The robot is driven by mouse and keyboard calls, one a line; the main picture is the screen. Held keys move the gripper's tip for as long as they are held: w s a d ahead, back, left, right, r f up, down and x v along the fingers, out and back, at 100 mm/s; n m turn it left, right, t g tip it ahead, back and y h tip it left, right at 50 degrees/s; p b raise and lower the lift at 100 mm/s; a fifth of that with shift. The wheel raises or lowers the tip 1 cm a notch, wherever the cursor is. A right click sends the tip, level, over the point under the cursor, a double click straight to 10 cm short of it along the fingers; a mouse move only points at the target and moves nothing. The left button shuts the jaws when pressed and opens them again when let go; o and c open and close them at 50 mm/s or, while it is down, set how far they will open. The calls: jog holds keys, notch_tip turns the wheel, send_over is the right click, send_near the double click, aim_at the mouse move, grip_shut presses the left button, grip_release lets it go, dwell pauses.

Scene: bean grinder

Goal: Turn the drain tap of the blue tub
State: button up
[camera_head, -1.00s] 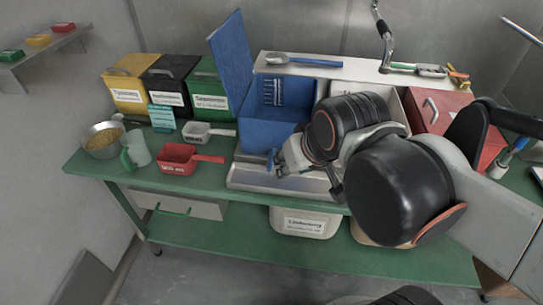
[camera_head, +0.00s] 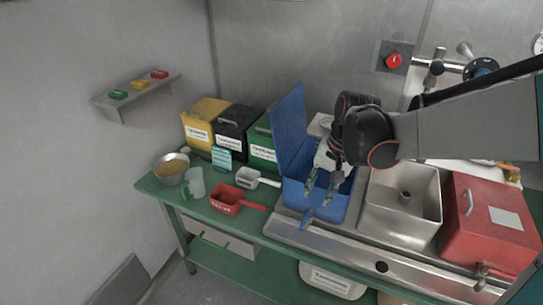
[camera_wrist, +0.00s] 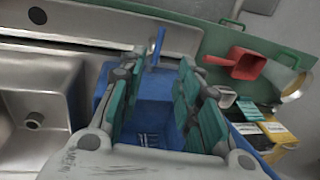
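The blue tub (camera_head: 337,211) stands on the bench with its blue lid (camera_head: 290,125) raised on the left side. Its blue drain tap (camera_head: 307,219) sticks out at the front, over the metal drip ledge. My gripper (camera_head: 321,200) is above the tub and points down, its two fingers spread and nothing between them. In the wrist view, the tub (camera_wrist: 150,112) lies between and beyond the open fingers (camera_wrist: 160,100). The tap (camera_wrist: 158,44) shows there as a thin blue bar past the tub's front edge, apart from the fingers. My arm hides the tub's back right part.
A steel basin (camera_head: 381,222) and a red box (camera_head: 480,236) stand to the right. A red scoop (camera_head: 228,202), a white scoop (camera_head: 247,177), a jug (camera_head: 195,184) and a bowl (camera_head: 170,172) stand left. Yellow (camera_head: 200,130), black (camera_head: 231,130) and green (camera_head: 262,148) bins stand behind.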

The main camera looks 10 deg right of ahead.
aim_at(304, 222)
jog(key=f+b, duration=0.1)
jog(key=f, duration=0.3)
jog(key=w+a+f+b, duration=0.1)
jog(key=f+b, duration=0.1)
jog(key=f, duration=0.3)
jog(key=a+f+b, duration=0.1)
jog(key=f+b, duration=0.1)
jog(key=f, duration=0.2)
jog(key=shift+w+a+f, duration=0.1)
jog(key=shift+w+f, duration=0.2)
jog(key=shift+f, duration=0.05)
grip_shut()
